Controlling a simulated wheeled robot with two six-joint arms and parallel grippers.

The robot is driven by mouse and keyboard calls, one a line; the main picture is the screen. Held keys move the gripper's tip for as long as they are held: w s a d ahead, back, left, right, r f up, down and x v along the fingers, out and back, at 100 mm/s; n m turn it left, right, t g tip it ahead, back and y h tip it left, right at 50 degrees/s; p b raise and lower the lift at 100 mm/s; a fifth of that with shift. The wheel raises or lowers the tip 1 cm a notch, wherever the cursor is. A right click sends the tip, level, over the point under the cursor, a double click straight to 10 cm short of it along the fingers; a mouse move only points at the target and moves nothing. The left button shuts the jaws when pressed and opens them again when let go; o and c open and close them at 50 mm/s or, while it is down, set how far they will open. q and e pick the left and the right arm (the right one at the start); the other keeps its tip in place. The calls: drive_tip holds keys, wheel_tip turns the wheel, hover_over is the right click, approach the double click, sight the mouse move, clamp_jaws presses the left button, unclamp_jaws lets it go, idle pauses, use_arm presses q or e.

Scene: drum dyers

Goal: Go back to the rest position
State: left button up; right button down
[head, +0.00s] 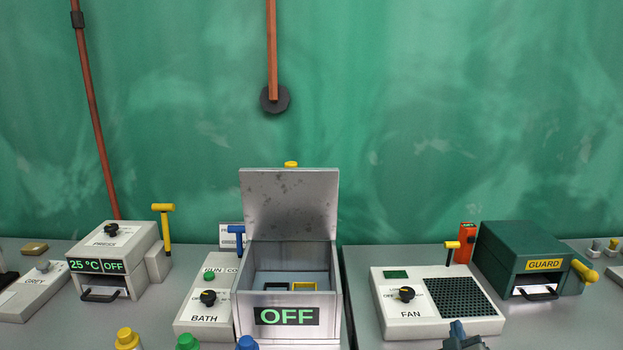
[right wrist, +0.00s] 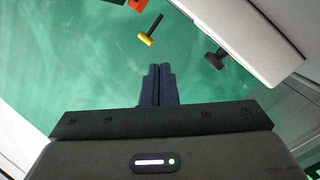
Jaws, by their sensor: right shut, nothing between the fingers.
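My right gripper (head: 464,338) shows at the bottom edge of the head view, in front of the fan box (head: 408,328). In the right wrist view its two dark fingers (right wrist: 157,85) are together with nothing between them. Only the tip of it shows in the head view. My left gripper is not in view.
A bath box (head: 195,318) stands beside an open-lidded metal tank (head: 243,300) reading OFF. A press (head: 130,240) is at left, a green guard box (head: 505,245) at right. Yellow, green and blue-topped items (head: 187,342) line the front edge. The grey table (head: 355,260) has bare patches.

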drive_tip(key=s+f+m+g+y, duration=0.1)
drive_tip(key=s+f+m+g, duration=0.15)
drive_tip(key=s+f, duration=0.4)
drive_tip(key=s+f+m+g, duration=0.1)
drive_tip(key=s+f+g, duration=0.3)
drive_tip(key=s, duration=0.6)
drive_tip(key=s+a+f+g+y, duration=0.2)
drive_tip(key=s+a+g, duration=0.1)
drive_tip(key=s, duration=0.7)
drive_tip(key=s+a+f+g+y, duration=0.1)
drive_tip(key=s+a+g+y, duration=0.2)
drive_tip(key=s, duration=0.7)
drive_tip(key=d+f+g+h, duration=0.2)
drive_tip(key=d+f, duration=0.1)
drive_tip(key=f, duration=2.8)
drive_tip(key=s+d+f+g, duration=0.1)
drive_tip(key=s+f, duration=1.7)
drive_tip(key=f, duration=0.1)
drive_tip(key=shift+s+d+m+y+b, duration=0.15)
drive_tip(key=shift+s+m+y+b, duration=0.15)
drive_tip(key=shift+m+b, duration=0.05)
